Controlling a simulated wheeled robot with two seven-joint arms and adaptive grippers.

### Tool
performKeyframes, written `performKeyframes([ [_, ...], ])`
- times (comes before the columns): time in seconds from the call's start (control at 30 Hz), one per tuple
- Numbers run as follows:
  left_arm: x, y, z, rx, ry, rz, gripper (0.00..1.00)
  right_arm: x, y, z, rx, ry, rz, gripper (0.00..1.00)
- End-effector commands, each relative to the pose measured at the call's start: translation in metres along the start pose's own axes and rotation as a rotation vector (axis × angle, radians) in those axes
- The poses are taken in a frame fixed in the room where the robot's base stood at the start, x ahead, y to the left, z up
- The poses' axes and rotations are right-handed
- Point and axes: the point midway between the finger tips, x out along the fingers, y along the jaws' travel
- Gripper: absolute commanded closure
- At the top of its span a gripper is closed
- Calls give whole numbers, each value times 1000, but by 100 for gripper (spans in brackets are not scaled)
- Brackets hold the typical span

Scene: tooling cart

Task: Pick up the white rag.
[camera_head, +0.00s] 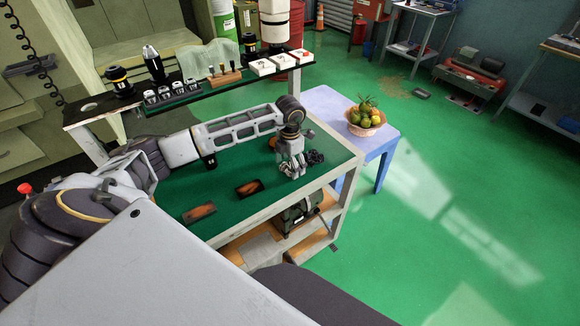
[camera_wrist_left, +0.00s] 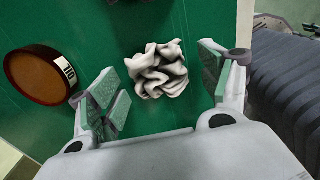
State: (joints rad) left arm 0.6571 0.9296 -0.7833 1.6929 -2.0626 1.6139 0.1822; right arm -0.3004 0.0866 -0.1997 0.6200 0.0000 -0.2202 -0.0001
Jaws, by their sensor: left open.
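The crumpled white rag (camera_wrist_left: 158,70) lies on the green cart top in the left wrist view. My left gripper (camera_wrist_left: 166,95) is open, with its green-padded fingers on either side of the view and the rag between and a little beyond them. I see no contact between the fingers and the rag. In the head view the left gripper (camera_head: 296,164) points down over the right part of the cart's green top (camera_head: 225,178). There I cannot clearly separate the rag from the gripper. My right gripper is not in view.
A round amber container labelled OIL (camera_wrist_left: 42,76) stands left of the rag. Two dark trays with orange-brown insides, left (camera_head: 199,213) and right (camera_head: 249,188), lie near the cart's front edge. A raised shelf (camera_head: 197,96) with tools runs behind. A fruit bowl (camera_head: 365,121) stands on a blue table.

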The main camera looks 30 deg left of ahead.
Motion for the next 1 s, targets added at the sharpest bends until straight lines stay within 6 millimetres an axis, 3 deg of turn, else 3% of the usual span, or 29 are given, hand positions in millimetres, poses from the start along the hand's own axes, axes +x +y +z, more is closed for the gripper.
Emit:
performKeyframes([
  [0.43,1,0,0,0,0,0,22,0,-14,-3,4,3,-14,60],
  [0.8,1,0,0,-1,0,0,68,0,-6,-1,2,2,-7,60],
  [1.0,0,0,0,0,0,0,71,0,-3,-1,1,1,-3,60],
])
